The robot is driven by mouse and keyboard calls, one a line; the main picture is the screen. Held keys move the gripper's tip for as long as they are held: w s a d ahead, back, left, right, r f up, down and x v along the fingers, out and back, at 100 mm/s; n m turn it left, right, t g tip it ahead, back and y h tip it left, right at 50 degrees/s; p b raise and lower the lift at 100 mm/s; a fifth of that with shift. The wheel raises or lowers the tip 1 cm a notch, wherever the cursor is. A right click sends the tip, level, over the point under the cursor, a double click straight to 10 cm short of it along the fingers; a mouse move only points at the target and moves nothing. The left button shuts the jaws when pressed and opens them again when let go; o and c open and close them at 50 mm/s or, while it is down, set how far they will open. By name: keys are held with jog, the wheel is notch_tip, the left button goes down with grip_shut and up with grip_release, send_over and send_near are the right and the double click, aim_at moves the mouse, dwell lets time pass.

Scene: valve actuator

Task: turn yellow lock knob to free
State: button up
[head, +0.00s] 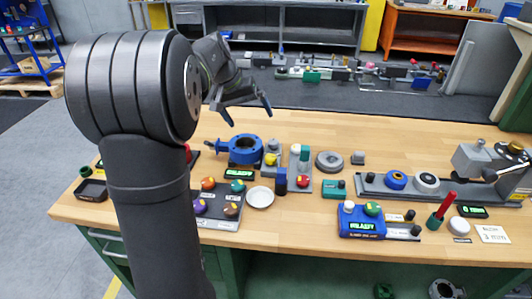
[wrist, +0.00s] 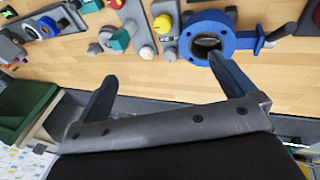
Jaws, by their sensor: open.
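The yellow knob (head: 270,159) sits on a narrow grey plate on the bench, just right of a blue ring-shaped valve body (head: 243,150). In the wrist view the yellow knob (wrist: 162,23) is at the top centre, with the blue valve body (wrist: 208,38) beside it. My gripper (head: 248,114) is open and empty, held above the bench behind the valve. In the wrist view its two dark fingers (wrist: 162,72) are wide apart, with bare wood between them. The gripper touches nothing. The knob's marking is too small to read.
A panel with coloured knobs (head: 219,204) and a white dish (head: 260,197) are in front. A grey disc (head: 329,161), a teal box (head: 334,189) and a blue display box (head: 361,221) stand to the right. Bare wood lies behind the devices.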

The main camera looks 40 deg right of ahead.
jog(key=shift+a+r, duration=0.1)
jog(key=shift+r, duration=0.15)
jog(key=shift+c, duration=0.4)
